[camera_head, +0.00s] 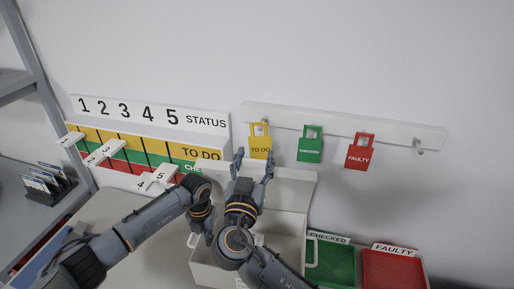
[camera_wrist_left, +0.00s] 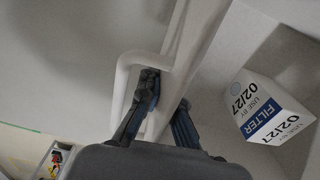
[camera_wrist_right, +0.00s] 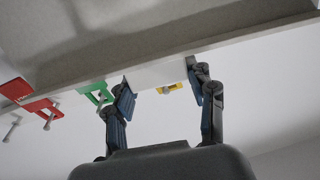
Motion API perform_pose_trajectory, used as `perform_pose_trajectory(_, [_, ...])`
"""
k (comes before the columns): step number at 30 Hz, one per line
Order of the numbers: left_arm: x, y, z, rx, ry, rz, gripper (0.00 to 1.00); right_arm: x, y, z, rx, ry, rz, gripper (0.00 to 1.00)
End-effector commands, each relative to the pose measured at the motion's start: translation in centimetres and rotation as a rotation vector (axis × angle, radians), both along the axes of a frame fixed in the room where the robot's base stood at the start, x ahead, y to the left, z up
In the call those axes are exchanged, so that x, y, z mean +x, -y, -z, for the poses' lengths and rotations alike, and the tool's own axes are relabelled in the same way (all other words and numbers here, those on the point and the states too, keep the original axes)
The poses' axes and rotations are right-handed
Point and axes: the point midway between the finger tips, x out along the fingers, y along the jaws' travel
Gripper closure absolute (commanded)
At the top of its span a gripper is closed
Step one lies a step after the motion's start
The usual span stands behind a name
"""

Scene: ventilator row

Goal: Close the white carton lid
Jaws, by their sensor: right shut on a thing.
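The white carton (camera_head: 215,272) stands open at the bottom centre of the head view. Its lid (camera_head: 292,185) stands raised at the back. My right gripper (camera_head: 254,158) is at the lid's upper edge. In the right wrist view its fingers (camera_wrist_right: 163,88) hold a white tab of the lid (camera_wrist_right: 158,72) between them. My left gripper (camera_head: 207,230) is at the carton's left side. In the left wrist view its fingers (camera_wrist_left: 165,100) straddle the carton's side wall beside a white handle (camera_wrist_left: 122,75), close together. A filter box (camera_wrist_left: 270,110) lies inside the carton.
Yellow, green and red tags (camera_head: 310,148) hang from a wall rail behind the lid. Green (camera_head: 335,262) and red trays (camera_head: 395,268) stand right of the carton. A status board (camera_head: 150,135) is at the left. Bare table lies left of the carton.

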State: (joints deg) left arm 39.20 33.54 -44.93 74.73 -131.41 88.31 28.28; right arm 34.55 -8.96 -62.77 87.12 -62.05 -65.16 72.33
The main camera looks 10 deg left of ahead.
Motion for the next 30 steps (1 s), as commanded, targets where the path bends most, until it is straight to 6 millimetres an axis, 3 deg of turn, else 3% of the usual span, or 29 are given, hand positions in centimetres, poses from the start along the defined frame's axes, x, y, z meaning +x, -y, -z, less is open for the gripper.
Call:
perform_pose_trajectory(4, [0.1, 0.0, -0.1, -0.001, 0.003, -0.001, 1.00, -1.6, 0.0, 0.8, 0.001, -0.011, -0.002, 1.00])
perform_pose_trajectory(14, [0.2, 0.0, -0.2, -0.002, 0.005, -0.001, 1.00, -1.8, 0.0, 0.7, -0.001, -0.009, -0.002, 1.00])
perform_pose_trajectory(15, [0.2, 0.0, -0.2, -0.002, 0.005, -0.002, 1.00, -1.8, 0.0, 0.7, -0.001, -0.009, -0.002, 0.42])
perform_pose_trajectory(18, [0.2, 0.0, -0.2, -0.002, 0.005, -0.001, 1.00, -1.8, 0.0, 0.7, -0.001, -0.009, -0.002, 0.21])
perform_pose_trajectory(30, [0.1, 0.0, -0.1, -0.001, 0.003, -0.001, 1.00, -2.2, 0.1, 0.7, -0.001, -0.007, -0.001, 0.21])
